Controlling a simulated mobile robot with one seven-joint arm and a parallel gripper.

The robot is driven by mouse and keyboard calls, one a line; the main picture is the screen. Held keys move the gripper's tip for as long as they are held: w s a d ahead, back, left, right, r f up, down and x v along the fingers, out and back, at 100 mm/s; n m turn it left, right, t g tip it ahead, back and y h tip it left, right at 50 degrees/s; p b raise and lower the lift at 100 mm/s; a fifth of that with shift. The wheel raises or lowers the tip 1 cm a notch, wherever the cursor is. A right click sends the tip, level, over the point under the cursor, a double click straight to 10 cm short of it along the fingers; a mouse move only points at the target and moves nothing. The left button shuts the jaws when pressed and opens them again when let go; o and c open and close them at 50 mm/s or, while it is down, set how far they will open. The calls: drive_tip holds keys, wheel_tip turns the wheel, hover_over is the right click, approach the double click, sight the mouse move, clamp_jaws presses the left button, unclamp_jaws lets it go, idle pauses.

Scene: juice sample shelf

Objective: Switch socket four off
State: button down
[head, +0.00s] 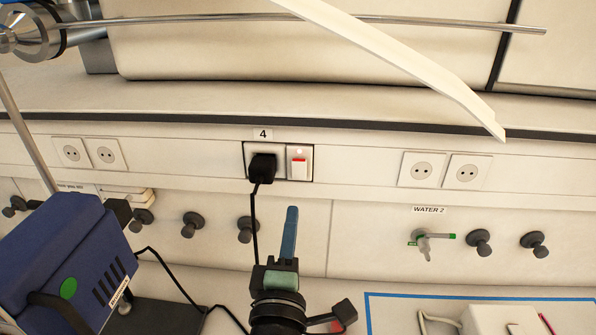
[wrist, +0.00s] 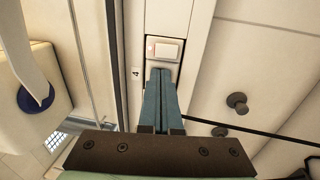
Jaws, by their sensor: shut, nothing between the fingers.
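Socket four (head: 249,150) is in the wall strip under a label "4" (head: 263,134). A black plug (head: 261,168) sits in its left half. The switch (head: 299,168) is the white rocker in its right half, with a red band along its upper edge. In the wrist view the rocker (wrist: 166,49) shows just beyond my fingertips, with a reddish mark at its left edge. My gripper (head: 292,209) is shut and empty, its blue fingers pointing up below the socket. In the wrist view my fingers (wrist: 161,72) cover part of the socket panel; I cannot tell if they touch it.
Double sockets (head: 444,169) and (head: 87,152) flank socket four. Dark knobs (head: 193,224) and a green-handled tap (head: 432,238) under "WATER 2" line the lower panel. A blue device (head: 65,255) stands at left. A black cable (head: 255,215) hangs from the plug.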

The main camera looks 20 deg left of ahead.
drive_tip(key=p, duration=0.2)
approach(299, 165)
drive_tip(key=x, duration=0.5)
drive_tip(key=shift+w, duration=0.1)
drive_tip(key=shift+x, duration=0.8)
drive_tip(key=shift+f, duration=0.1)
drive_tip(key=shift+w, duration=0.15)
